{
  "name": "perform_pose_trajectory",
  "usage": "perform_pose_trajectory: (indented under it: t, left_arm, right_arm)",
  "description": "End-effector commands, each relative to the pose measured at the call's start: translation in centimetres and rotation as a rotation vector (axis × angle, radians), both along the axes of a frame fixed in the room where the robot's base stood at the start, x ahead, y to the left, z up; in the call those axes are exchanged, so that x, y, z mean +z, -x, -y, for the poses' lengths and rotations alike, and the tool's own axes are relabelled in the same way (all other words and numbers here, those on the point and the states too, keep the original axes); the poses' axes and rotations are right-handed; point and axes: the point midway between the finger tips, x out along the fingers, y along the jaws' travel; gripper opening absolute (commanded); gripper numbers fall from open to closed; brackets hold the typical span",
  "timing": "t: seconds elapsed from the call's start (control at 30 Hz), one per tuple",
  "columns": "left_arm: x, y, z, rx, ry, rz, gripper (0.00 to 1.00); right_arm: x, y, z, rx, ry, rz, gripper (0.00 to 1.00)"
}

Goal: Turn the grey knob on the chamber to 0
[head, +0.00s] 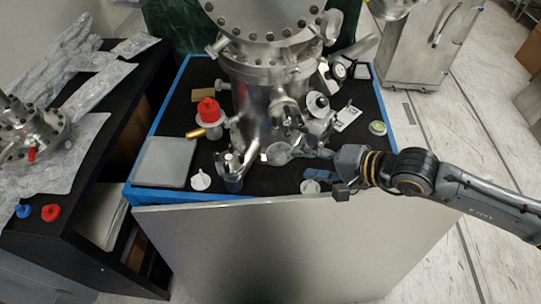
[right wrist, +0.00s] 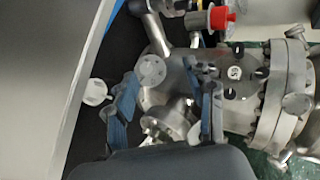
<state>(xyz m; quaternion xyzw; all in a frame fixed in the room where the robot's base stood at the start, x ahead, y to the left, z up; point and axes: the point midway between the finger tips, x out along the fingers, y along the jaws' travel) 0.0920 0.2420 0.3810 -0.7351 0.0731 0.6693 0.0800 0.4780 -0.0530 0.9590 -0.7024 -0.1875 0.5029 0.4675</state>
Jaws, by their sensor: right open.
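The steel vacuum chamber (head: 258,95) stands upright on the black top with a blue edge. A light grey round knob (head: 280,153) shows low on its front side. It appears to be the round grey disc in the right wrist view (right wrist: 151,70). My right gripper (head: 308,165) comes in from the right, close to the knob. In the right wrist view its two blue-padded fingers (right wrist: 165,85) are spread apart, with the knob seen near and between their tips. I cannot tell whether they touch it. Any markings on the knob are too small to read. My left gripper is not in view.
A red-capped part (head: 208,107), a grey flat box (head: 165,162) and a small white round piece (head: 200,181) lie left of the chamber. Several fittings stick out around it, close to my gripper. A dark bench (head: 95,190) stands at the left.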

Motion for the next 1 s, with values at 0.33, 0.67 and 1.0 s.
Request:
perform_pose_trajectory:
  t: [0.33,0.67,1.0]
  left_arm:
    - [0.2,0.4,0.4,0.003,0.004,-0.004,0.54]
    - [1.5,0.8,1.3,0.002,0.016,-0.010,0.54]
    - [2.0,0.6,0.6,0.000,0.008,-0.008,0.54]
  right_arm:
    - [-3.2,-3.0,2.1,0.014,0.215,0.118,0.54]
    - [-7.5,-6.4,-2.3,0.013,0.211,0.116,0.54]
    - [-10.2,-8.4,-4.8,0.012,0.209,0.117,0.54]
